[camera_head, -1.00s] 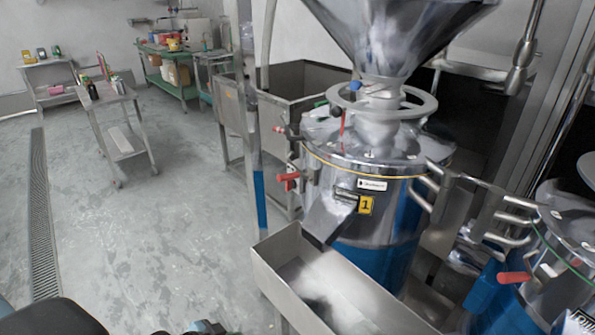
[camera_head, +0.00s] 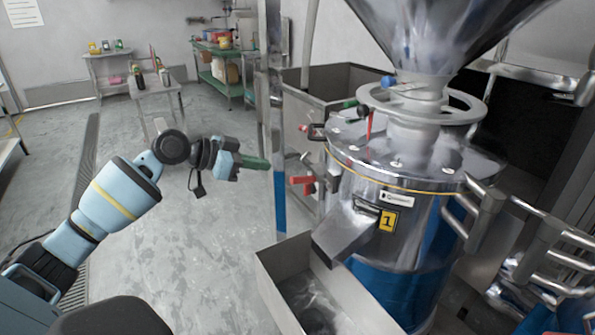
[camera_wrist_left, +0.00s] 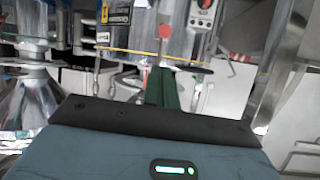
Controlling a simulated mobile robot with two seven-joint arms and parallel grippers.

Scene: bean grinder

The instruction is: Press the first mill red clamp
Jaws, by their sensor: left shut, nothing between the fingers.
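The first mill (camera_head: 400,250) is a shiny metal drum with a blue lower part and a yellow "1" label. Its red clamp (camera_head: 302,180) sticks out on the left side of the drum, above the spout. My left gripper (camera_head: 262,164) is shut and empty, its green fingers pointing right toward the mill, a little left of and above the clamp in the head view. In the left wrist view the green fingers (camera_wrist_left: 162,88) are together, with a round red part (camera_wrist_left: 165,32) beyond them, apparently the clamp. My right gripper is not in view.
A metal trough (camera_head: 290,285) stands below the spout. A steel post (camera_head: 279,190) with a blue lower part is close to my left fingers. A hopper (camera_head: 450,30) is above the mill. Pipe handles (camera_head: 480,215) are at right. The floor at left is open.

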